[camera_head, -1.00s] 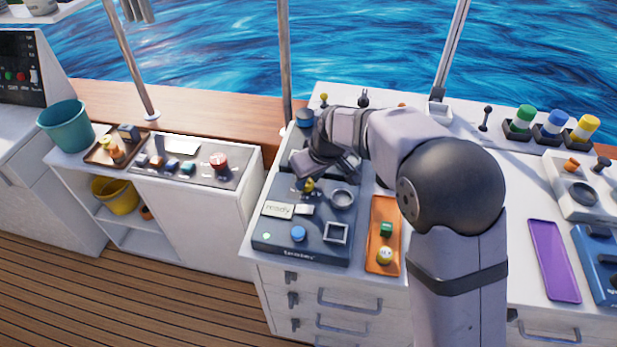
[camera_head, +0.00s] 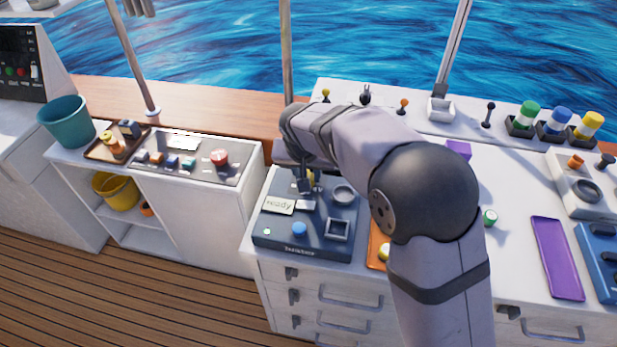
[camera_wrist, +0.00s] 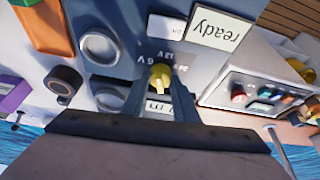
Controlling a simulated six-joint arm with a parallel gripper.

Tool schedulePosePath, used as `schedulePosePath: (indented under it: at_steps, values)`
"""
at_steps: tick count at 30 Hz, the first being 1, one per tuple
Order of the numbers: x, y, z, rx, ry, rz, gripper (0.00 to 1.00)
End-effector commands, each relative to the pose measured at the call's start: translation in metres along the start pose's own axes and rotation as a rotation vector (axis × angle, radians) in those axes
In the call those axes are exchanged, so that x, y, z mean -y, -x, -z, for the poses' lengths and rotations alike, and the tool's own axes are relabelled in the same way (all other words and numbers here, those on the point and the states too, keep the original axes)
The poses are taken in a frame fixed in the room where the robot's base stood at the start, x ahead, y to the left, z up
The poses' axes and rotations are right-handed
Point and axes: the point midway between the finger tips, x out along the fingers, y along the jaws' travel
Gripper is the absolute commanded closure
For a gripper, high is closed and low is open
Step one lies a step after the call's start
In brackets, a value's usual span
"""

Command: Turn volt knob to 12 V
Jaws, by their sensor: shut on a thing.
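The yellow volt knob (camera_wrist: 160,77) sits between my two fingers in the wrist view. My gripper (camera_wrist: 158,92) is shut on it from both sides. Printed marks "6V" and "12V" show on the panel just beyond the knob. Which mark the knob points to cannot be told. In the head view the knob (camera_head: 310,178) is a small yellow spot at the back of the dark tester panel (camera_head: 270,240), and my gripper (camera_head: 305,184) is down at it, partly hidden by my wrist.
An orange tray (camera_head: 374,252) is mostly behind my arm. A purple tray (camera_head: 557,258) lies right.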

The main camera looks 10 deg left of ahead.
Motion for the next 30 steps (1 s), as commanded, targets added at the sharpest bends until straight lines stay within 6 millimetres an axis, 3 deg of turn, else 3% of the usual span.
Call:
schedulePosePath:
  at_steps: [12,30]
  values:
    - [0.0030,-0.0007,0.0003,-0.001,-0.255,-0.103,0.96]
    - [0.0030,0.0000,0.0004,0.001,-0.318,-0.129,0.96]
